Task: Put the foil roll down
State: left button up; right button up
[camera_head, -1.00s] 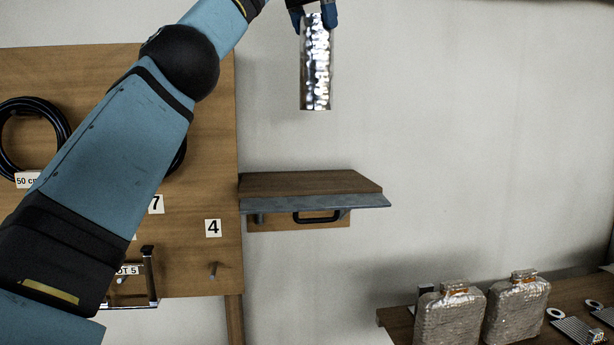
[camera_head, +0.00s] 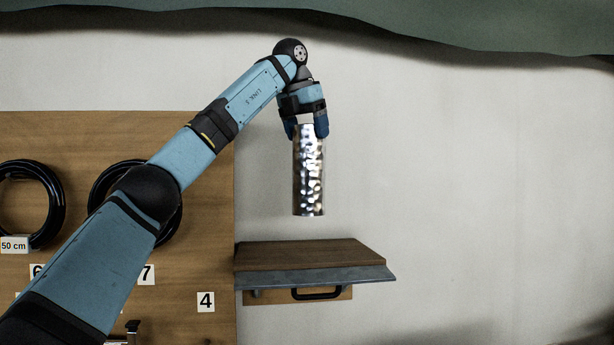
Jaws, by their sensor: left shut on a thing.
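The foil roll (camera_head: 308,178) is a shiny silver cylinder and hangs upright. My left gripper (camera_head: 307,130) is shut on its top end, with dark blue fingers on either side. The roll's lower end is in the air, a little above a small wooden shelf (camera_head: 305,256) with a grey front edge in the picture. I cannot tell how far in front of the wall the roll is. My right gripper is not in view.
A black handle (camera_head: 317,294) sits under the shelf. The wall right of the shelf is bare. A dark green edge (camera_head: 430,22) runs along the top.

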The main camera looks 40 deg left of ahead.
aim_at(309, 171)
pick_arm(q)
notch_tip(309, 171, down, 10)
jog(key=shift+r+p, duration=0.15)
jog(key=shift+p, duration=0.15)
jog(key=shift+s, duration=0.1)
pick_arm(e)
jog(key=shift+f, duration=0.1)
